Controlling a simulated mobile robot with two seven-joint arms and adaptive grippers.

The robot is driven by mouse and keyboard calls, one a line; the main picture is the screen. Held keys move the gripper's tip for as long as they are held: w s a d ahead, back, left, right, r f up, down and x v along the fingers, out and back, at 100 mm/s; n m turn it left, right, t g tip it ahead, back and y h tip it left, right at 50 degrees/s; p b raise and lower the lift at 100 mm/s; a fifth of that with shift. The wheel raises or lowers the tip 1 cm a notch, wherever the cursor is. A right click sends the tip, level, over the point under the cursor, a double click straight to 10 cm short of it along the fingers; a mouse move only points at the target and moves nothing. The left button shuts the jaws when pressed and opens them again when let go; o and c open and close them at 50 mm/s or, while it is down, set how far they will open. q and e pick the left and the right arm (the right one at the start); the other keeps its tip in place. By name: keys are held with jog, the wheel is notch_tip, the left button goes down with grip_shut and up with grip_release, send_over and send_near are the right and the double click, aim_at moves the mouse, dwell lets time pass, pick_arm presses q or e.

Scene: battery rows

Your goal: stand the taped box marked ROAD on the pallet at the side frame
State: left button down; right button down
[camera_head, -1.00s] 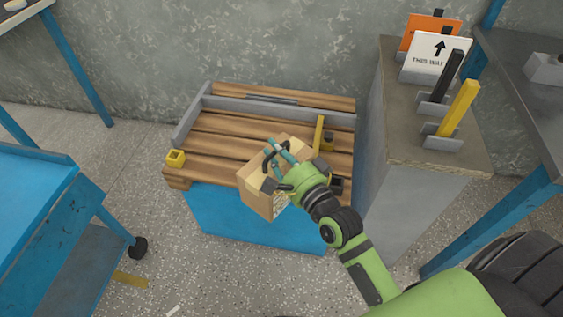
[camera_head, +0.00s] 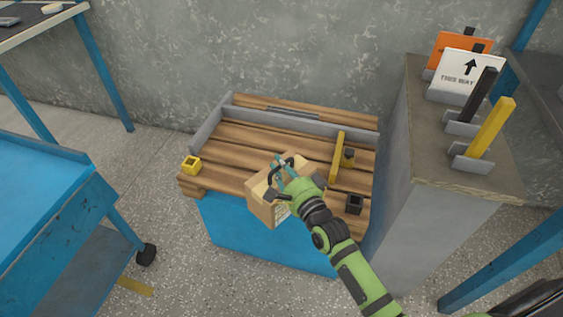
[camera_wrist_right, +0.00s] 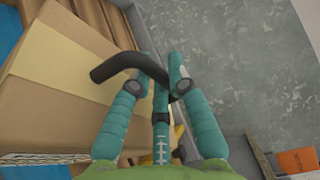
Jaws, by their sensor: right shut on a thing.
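My right gripper (camera_head: 281,173) is shut on the black handle (camera_wrist_right: 117,67) on top of a brown cardboard box (camera_head: 262,202). A paler tape band (camera_wrist_right: 62,57) runs across the box in the right wrist view. The box hangs at the front edge of the wooden pallet (camera_head: 235,143); I cannot tell whether it touches the boards. A printed label shows partly on its side, but I cannot read it. The pallet lies on a blue base, with a grey side frame (camera_head: 211,122) along its left and back edges. My left gripper is not in view.
A yellow upright (camera_head: 337,157), a yellow cup-like block (camera_head: 191,165) and a black one (camera_head: 354,204) stand on the pallet. A grey pillar (camera_head: 435,215) with signs and bars rises close on the right. The pallet's left and middle boards are clear.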

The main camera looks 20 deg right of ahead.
jog(key=shift+r, duration=0.35)
jog(key=shift+w+f, duration=0.1)
jog(key=shift+f, duration=0.05)
jog(key=c, duration=1.2)
grip_release()
jog(key=shift+f, duration=0.25)
jog(key=shift+r, duration=0.1)
